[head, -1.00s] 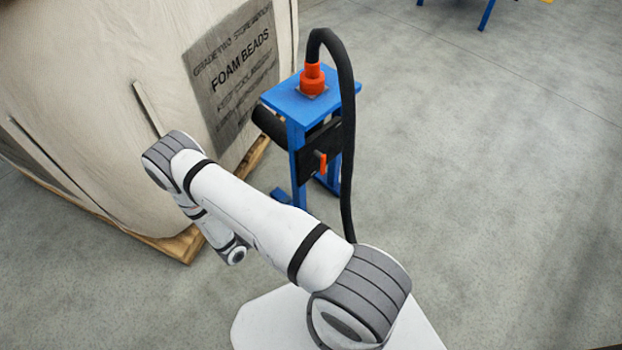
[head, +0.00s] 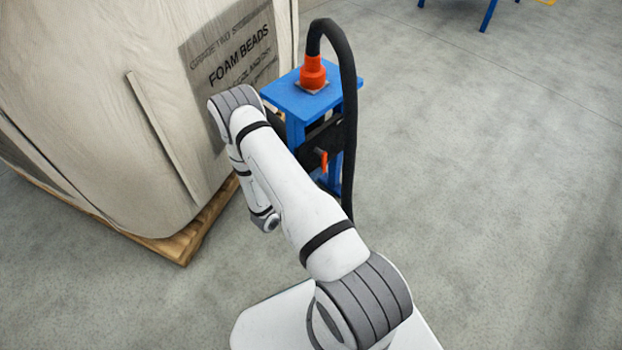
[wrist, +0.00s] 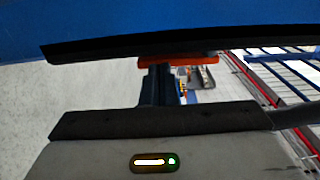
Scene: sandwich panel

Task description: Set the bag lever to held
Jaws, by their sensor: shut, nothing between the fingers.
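The orange lever (head: 322,161) sits on the dark plate of a blue stand (head: 300,95). It looks roughly upright in the head view, partly behind my arm. In the wrist view an orange bar (wrist: 178,61), apparently this lever, lies across the picture just under a dark edge. My gripper (wrist: 160,72) shows there with its dark fingers together and empty, their tips close to the bar. I cannot tell whether they touch it. My gripper is hidden in the head view. No held marking is readable.
A large foam beads bag (head: 150,120) stands on a wooden pallet (head: 185,247) left of the stand. A black hose (head: 348,120) loops from an orange fitting (head: 313,73) down the stand's right side. The floor at right is clear.

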